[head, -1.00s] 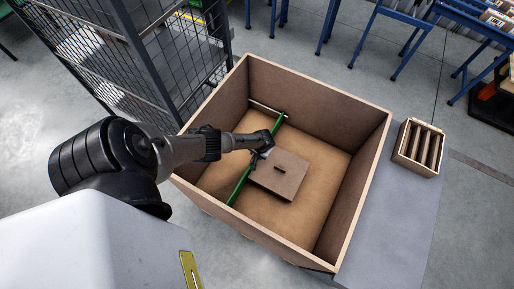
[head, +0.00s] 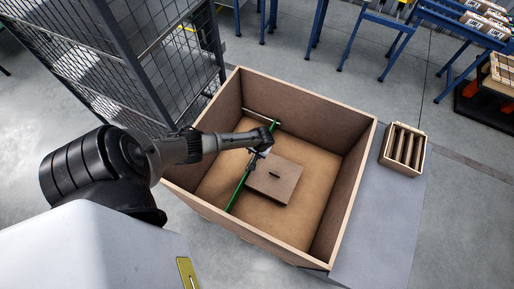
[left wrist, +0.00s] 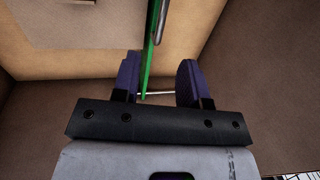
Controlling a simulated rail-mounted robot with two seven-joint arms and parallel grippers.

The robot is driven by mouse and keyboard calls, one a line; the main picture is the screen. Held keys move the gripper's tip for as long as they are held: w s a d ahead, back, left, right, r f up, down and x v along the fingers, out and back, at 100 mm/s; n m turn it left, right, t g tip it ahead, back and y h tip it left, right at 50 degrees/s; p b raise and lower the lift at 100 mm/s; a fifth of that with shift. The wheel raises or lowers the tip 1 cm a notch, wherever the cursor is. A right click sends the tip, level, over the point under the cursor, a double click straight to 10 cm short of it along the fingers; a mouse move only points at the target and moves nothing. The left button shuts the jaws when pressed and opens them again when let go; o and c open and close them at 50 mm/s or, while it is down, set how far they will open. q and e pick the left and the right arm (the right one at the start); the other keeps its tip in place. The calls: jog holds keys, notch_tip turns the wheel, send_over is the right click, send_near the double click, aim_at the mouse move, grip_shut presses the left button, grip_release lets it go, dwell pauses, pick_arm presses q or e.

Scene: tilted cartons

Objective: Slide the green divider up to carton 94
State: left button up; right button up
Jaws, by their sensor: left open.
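The green divider (head: 239,188) is a thin upright panel across the big brown box, left of a flat brown carton (head: 281,184) with a dark slot in its top. No number can be read on that carton. A narrow gap seems to lie between them at the near end; my gripper covers part of the far end. My left gripper (head: 262,151) is at the divider's upper middle. In the left wrist view the two fingers of my left gripper (left wrist: 158,75) are apart, with the green divider (left wrist: 148,62) between them, nearer the left finger. My right gripper is not seen.
The big box's tall walls (head: 349,198) surround the divider and carton. A pale rod (head: 259,116) runs along the far left wall inside. A small slatted crate (head: 403,150) stands outside on the right. A mesh cage (head: 160,60) stands behind left.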

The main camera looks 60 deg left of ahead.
pick_arm(q)
notch_tip(320, 180, up, 2)
jog(key=shift+w+d+r, duration=0.15)
dwell(0.6)
